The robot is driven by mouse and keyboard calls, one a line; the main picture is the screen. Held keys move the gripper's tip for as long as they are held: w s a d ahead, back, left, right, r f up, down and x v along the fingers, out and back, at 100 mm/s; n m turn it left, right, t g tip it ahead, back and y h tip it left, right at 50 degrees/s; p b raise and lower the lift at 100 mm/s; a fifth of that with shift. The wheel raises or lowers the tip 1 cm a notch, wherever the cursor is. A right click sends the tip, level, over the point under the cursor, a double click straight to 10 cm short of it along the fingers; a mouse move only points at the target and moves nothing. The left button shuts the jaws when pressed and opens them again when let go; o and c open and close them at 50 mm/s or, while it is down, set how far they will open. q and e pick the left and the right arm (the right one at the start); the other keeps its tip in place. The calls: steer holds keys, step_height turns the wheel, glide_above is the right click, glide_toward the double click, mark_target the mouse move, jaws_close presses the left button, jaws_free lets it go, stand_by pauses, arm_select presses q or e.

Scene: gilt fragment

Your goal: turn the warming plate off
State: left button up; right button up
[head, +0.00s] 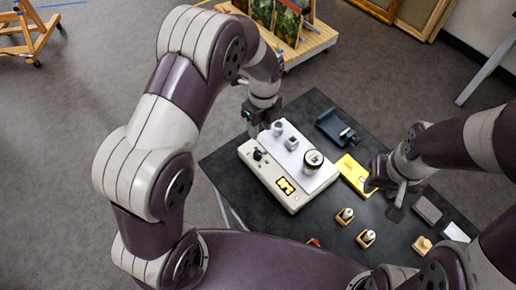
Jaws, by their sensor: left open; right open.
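The warming plate (266,174) is a white box on the dark table. Its front face has a black knob (258,155) at the left and a lit yellow display (285,187) to the right of it. Two small grey pieces and a lidded jar (313,162) stand on its pale top. My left gripper (262,128) is open above the plate's back left corner, behind the knob; I cannot tell whether it touches anything. My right gripper (384,196) is open, to the right of the plate near a yellow block.
The dark table (330,232) also holds a yellow block (354,173), a dark blue device (338,128), several small wooden pieces with pale tops (345,215) and a grey block (428,209). A wooden cart with pictures (300,45) stands beyond the table.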

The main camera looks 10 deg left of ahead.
mark_target(258, 153)
arm_select(q)
steer(key=f+p, duration=0.1)
steer(key=f, duration=0.4)
steer(key=f+p, duration=0.2)
steer(key=f, duration=0.4)
steer(key=shift+s+a+f, duration=0.2)
steer(key=shift+f, duration=0.6)
steer(key=shift+c, duration=0.3)
jaws_close()
